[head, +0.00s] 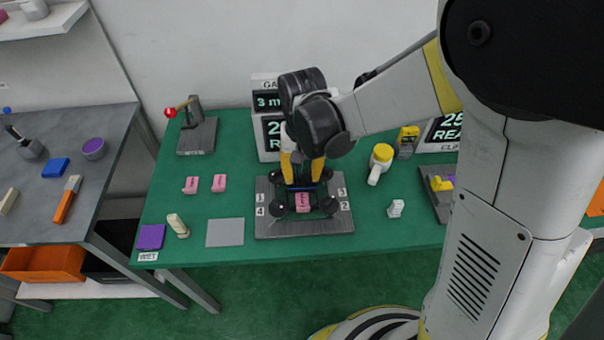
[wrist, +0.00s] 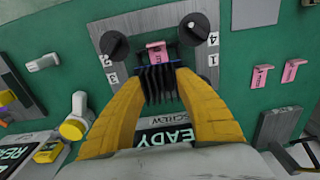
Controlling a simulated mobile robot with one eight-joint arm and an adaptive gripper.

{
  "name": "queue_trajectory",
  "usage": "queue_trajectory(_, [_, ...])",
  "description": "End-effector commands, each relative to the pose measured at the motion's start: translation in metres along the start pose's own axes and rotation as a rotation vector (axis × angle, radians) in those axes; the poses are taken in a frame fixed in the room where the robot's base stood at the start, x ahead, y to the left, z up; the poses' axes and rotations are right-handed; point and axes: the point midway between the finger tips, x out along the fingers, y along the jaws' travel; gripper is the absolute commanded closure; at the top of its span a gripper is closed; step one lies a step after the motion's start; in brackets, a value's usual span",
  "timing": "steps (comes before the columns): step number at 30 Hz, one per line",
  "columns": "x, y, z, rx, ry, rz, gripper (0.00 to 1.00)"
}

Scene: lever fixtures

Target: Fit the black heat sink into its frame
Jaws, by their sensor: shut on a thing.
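The black finned heat sink (wrist: 158,84) is between the yellow fingertips of my gripper (wrist: 158,76), which is shut on it. In the head view my gripper (head: 302,172) is over the back half of the grey numbered plate (head: 335,226). The plate carries several black round knobs (head: 278,210) near its corners. A pink labelled block (head: 302,202) is at the middle of the plate, just in front of the heat sink. A thin blue strip shows by the heat sink's edge. My fingers hide its far side, and I cannot tell whether it touches the plate.
Two pink blocks (head: 190,185) lie left of the plate. A red-tipped lever fixture (head: 197,135) stands at the back left. A flat grey square (head: 225,232) lies front left. A yellow-and-white part (head: 380,162) and a small white part (head: 396,208) are to the right. Display boxes stand behind.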

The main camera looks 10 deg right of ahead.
Motion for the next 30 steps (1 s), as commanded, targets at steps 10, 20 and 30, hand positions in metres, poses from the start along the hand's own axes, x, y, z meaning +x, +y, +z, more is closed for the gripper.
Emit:
queue_trajectory(10, [0.000,0.000,0.000,0.000,0.000,0.000,0.89])
queue_trajectory(20, [0.020,0.000,0.000,0.000,0.000,0.000,0.89])
queue_trajectory(30, [0.056,0.000,0.000,0.000,0.000,0.000,0.89])
